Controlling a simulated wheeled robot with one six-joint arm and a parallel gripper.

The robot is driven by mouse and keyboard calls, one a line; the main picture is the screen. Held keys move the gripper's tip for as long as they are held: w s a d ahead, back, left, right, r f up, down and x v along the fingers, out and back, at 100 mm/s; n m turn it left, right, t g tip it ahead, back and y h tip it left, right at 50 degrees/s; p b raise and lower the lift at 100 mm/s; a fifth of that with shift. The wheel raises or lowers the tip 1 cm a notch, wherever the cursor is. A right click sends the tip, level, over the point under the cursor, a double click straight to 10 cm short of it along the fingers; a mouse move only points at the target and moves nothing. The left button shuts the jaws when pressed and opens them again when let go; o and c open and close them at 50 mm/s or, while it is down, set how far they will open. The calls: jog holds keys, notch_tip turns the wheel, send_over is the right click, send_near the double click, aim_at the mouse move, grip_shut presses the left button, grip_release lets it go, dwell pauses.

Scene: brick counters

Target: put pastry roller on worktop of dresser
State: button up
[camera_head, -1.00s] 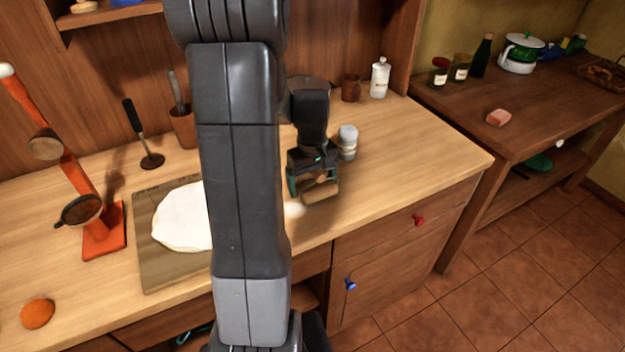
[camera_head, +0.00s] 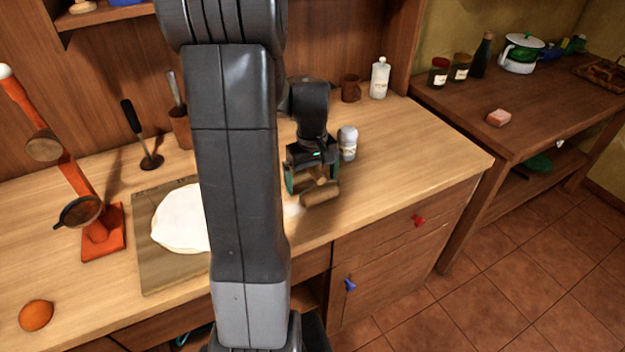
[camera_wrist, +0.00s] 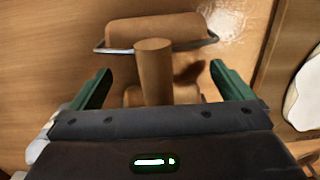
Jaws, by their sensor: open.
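The pastry roller (camera_head: 320,194) is a brown wooden roller lying on the light wooden worktop of the dresser (camera_head: 405,150). In the wrist view the roller (camera_wrist: 120,33) has a metal wire frame and a wooden handle (camera_wrist: 153,70) that points toward my gripper. My gripper (camera_head: 310,184) is open just above the worktop. In the wrist view its two green fingers (camera_wrist: 160,82) stand on either side of the handle, apart from it. Part of the roller's lower end is hidden behind the gripper body.
A white-grey shaker (camera_head: 348,143) stands close to the right of my gripper. A board (camera_head: 150,275) with flat white dough lies to the left. An orange stand (camera_head: 103,245) is farther left. The worktop to the right is clear.

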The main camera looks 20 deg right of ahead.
notch_tip(320, 180, up, 10)
jog(key=shift+r, duration=0.25)
notch_tip(320, 180, down, 12)
dwell(0.8)
jog(key=shift+r, duration=0.1)
